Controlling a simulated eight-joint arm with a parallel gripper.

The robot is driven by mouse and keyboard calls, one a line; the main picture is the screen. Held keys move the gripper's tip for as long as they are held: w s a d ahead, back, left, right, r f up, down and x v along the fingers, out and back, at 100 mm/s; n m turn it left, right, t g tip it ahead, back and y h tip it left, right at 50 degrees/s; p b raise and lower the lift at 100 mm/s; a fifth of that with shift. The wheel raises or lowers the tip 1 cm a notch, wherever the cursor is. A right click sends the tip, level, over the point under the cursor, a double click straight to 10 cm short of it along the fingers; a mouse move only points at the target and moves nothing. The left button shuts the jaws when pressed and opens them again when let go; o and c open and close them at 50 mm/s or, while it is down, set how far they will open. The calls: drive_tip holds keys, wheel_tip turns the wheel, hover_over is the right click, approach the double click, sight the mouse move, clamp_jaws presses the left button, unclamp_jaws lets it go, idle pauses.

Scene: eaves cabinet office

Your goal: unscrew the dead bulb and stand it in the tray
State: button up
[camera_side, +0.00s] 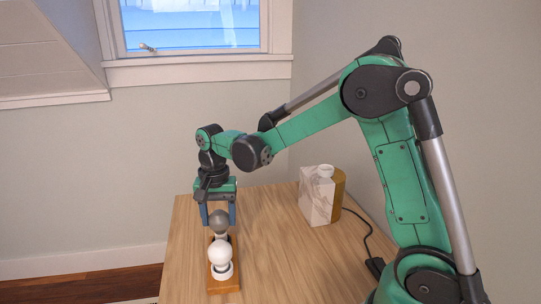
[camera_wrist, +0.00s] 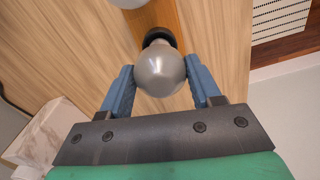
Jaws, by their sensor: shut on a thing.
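A grey bulb (camera_side: 219,219) stands upright at the far end of a narrow wooden base (camera_side: 229,287). In the wrist view the grey bulb (camera_wrist: 160,72) sits at a black socket (camera_wrist: 158,36) on the wooden base (camera_wrist: 165,12). My gripper (camera_side: 218,214) points down with its blue fingers on either side of this bulb, shut on it. The fingers also flank it in the wrist view (camera_wrist: 160,66). A white bulb (camera_side: 220,252) stands in a white holder at the near end of the base. I cannot make out a separate tray.
A marble block (camera_side: 316,202) with a brass-coloured part (camera_side: 339,188) stands at the right on the wooden table (camera_side: 275,245). A dark cable (camera_side: 362,222) runs from it to a black box (camera_side: 375,266). The table between base and block is clear. The table's left edge is close to the base.

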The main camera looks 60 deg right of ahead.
sight(218, 212)
drive_tip(key=shift+f, duration=0.65)
drive_tip(key=o, duration=1.4)
drive_tip(key=shift+r, duration=2.8)
